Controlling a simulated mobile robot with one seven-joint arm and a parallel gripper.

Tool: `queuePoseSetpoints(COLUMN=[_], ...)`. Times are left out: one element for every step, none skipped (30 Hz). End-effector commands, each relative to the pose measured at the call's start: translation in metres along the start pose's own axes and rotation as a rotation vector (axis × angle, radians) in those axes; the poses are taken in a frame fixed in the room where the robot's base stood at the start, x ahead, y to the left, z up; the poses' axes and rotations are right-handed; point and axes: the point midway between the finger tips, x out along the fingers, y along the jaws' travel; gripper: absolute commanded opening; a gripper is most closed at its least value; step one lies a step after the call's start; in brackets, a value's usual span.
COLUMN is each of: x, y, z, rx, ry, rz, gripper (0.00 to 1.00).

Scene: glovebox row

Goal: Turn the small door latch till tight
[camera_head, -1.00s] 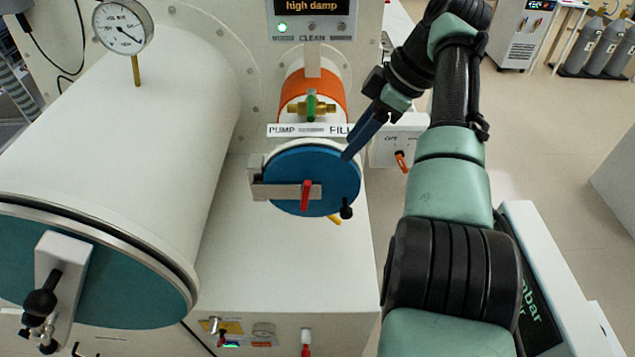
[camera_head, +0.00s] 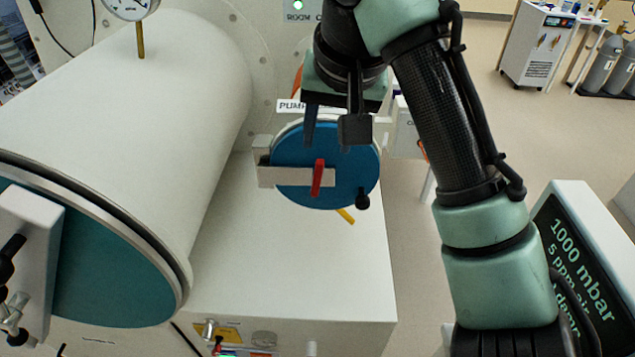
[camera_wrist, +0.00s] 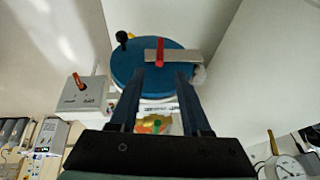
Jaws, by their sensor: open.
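The small door (camera_head: 345,175) is a blue disc closing the small chamber, with a grey bar (camera_head: 285,176) across it. The red latch handle (camera_head: 318,178) sits on the bar, standing nearly upright across it. In the wrist view the door (camera_wrist: 125,67) and the red handle (camera_wrist: 160,52) show upside down, beyond my fingertips. My gripper (camera_head: 333,138) is in front of the upper part of the door, above the handle in the picture. In the wrist view my gripper (camera_wrist: 160,78) is open and empty, with the handle roughly in line between its fingers and apart from them.
The large white chamber (camera_head: 130,120) with a teal door (camera_head: 115,270) fills the left. A black knob (camera_head: 362,199) and a yellow lever (camera_head: 346,215) are at the small door's lower right. A switch box (camera_wrist: 82,92) stands beside it.

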Motion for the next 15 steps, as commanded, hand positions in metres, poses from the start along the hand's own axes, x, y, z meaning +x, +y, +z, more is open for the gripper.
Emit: queuePoseSetpoints(x=[0.004, 0.006, 0.011, 0.016, 0.02, 0.028, 0.035, 0.042, 0.051, 0.058, 0.062, 0.069, 0.076, 0.082, 0.087], y=[-0.001, -0.001, -0.002, -0.002, -0.002, -0.002, -0.002, -0.003, -0.003, -0.002, -0.002, -0.001, -0.001, -0.001, 0.0], z=[0.001, 0.001, 0.001, 0.002, 0.002, 0.003, 0.003, 0.003, 0.003, 0.003, 0.003, 0.002, 0.002, 0.002, 0.001], rx=[0.004, 0.005, 0.006, 0.005, 0.005, 0.005, 0.006, 0.005, 0.005, 0.005, 0.006, 0.005, 0.005, 0.006, 0.006], ry=[-0.001, -0.001, -0.002, -0.003, -0.004, -0.006, -0.005, -0.004, -0.005, -0.006, -0.007, -0.005, -0.006, -0.005, -0.005], rz=[-0.001, -0.002, -0.004, -0.004, -0.005, -0.005, -0.005, -0.007, -0.006, -0.006, -0.004, -0.003, -0.003, -0.002, 0.0], gripper=[0.47, 0.47, 0.47, 0.47, 0.47, 0.47, 0.47, 0.47, 0.47, 0.47, 0.47, 0.47, 0.47, 0.47, 0.47])
